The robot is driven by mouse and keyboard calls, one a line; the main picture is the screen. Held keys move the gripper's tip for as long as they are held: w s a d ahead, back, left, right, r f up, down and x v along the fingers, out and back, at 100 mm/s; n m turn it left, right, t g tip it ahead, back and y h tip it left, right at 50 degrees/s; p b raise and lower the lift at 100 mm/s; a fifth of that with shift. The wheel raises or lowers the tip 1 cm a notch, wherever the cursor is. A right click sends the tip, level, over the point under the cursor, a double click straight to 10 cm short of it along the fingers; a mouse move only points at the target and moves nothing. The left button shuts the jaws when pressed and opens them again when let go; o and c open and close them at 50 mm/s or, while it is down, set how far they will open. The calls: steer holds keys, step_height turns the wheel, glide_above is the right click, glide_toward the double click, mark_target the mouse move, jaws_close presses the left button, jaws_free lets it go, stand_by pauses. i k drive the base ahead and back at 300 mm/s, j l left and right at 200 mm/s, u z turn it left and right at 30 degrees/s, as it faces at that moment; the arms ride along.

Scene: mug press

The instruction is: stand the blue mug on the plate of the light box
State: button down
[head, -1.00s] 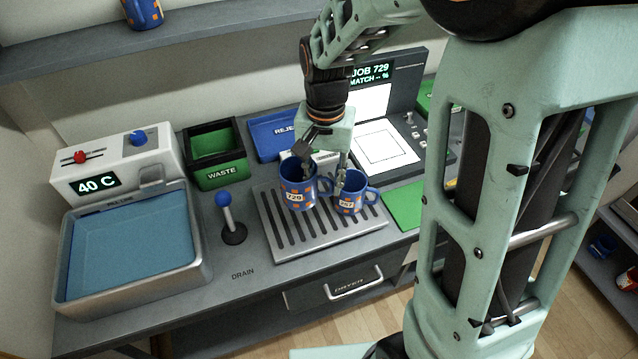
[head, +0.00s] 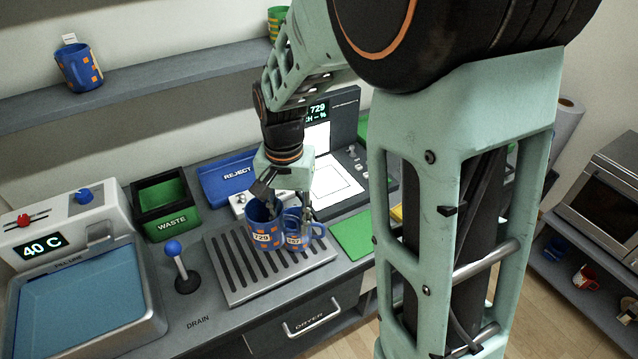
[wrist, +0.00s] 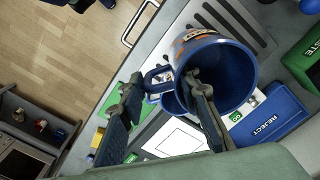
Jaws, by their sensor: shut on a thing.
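A blue mug with orange squares and a label reading 729 (head: 262,234) is over the slotted drain grate; I cannot tell whether it touches it. My gripper (wrist: 160,88) points down at it, with one finger inside the mug and the other outside on its handle side, shut on it. In the wrist view the mug (wrist: 222,72) shows its open mouth and handle. A second similar blue mug (head: 304,236), its label hard to read, stands close behind its right side, partly hidden. The light box has a white plate with a drawn square (head: 338,182) and a screen reading 729 (head: 319,108).
The grate (head: 228,280) lies in the counter. A green mat (head: 356,236) is to its right. Behind are the green WASTE bin (head: 166,207) and blue REJECT tray (head: 222,181). A blue-knobbed lever (head: 180,262) and a water basin (head: 85,300) are left. Another blue mug (head: 80,68) is on the shelf.

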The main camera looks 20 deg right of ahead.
mark_target(328, 185)
steer(key=i+l+u, duration=0.1)
steer(key=l, duration=0.2)
steer(key=i+l+u, duration=0.25)
steer(key=l, duration=0.4)
steer(key=i+l+u, duration=0.15)
steer(key=l, duration=0.2)
